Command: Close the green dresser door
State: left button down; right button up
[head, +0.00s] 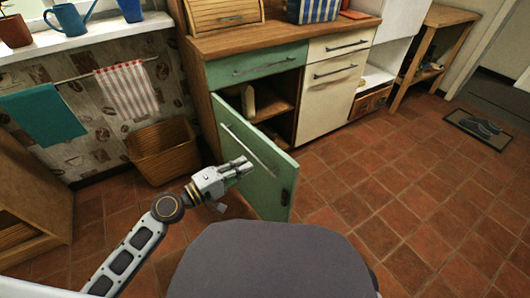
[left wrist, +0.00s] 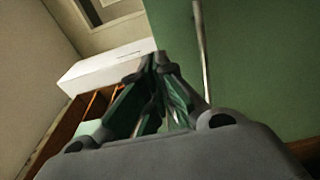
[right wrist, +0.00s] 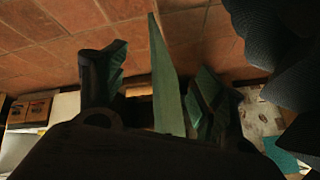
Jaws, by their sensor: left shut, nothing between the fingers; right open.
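The green dresser door (head: 255,160) stands open, swung out from the dresser (head: 290,45), with a long metal bar handle (head: 248,148) on its outer face. My left gripper (head: 243,165) is shut and empty, at the outer face close to the handle; I cannot tell if it touches. In the left wrist view the green door (left wrist: 255,70) fills the right side, with the handle (left wrist: 202,50) just right of the shut fingers (left wrist: 155,65). In the right wrist view the door (right wrist: 166,80) shows nearly edge-on between the spread fingers of my open right gripper (right wrist: 155,75). The head view does not show that gripper.
Behind the door is an open compartment (head: 275,105) with a shelf. A green drawer (head: 256,66) is above it. A wicker basket (head: 163,150) stands on the floor left of the door. My grey base fills the front.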

aim_at(272, 149)
pick_arm(q)
jog(key=shift+p+x, duration=0.35)
jog(key=shift+x, duration=3.95)
jog(key=shift+w, duration=0.1)
pick_arm(e)
jog(key=shift+d+r, duration=0.1)
jog(key=shift+r, duration=0.85)
pick_arm(q)
jog(key=shift+d, duration=0.1)
pick_arm(e)
jog(key=shift+d+r, duration=0.1)
